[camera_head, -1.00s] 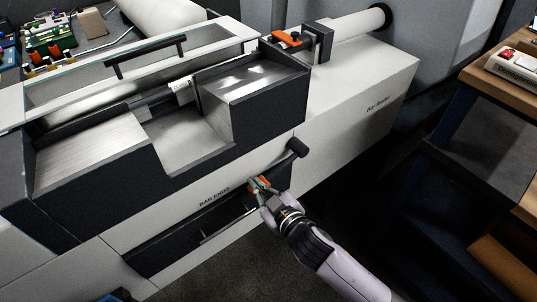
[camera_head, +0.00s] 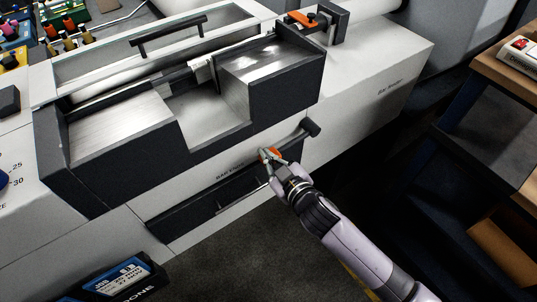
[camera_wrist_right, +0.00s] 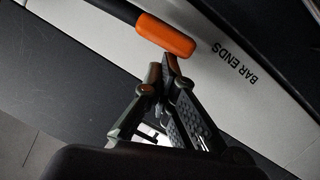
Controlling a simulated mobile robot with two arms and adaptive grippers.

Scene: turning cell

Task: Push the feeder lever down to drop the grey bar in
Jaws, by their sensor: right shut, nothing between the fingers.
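A lever with an orange grip (camera_head: 268,153) on a dark rod runs down from a black round hub (camera_head: 311,127) on the machine's front. In the right wrist view the orange grip (camera_wrist_right: 165,36) crosses the top, level with the tips. My right gripper (camera_head: 274,161) is at that grip, shut and empty; in the wrist view its fingertips (camera_wrist_right: 168,66) meet just below the orange, and I cannot tell whether they touch it. An orange part (camera_head: 300,18) sits by a dark bracket at the feed tube. I cannot make out the grey bar for sure. My left gripper is out of view.
The white machine has a "BAR ENDS" label (camera_wrist_right: 240,68) beside the lever and a dark recess (camera_head: 195,213) below it. A blue-faced box (camera_head: 122,276) stands at lower left, a wooden-topped bench (camera_head: 490,55) at right. The floor (camera_head: 270,260) in front is clear.

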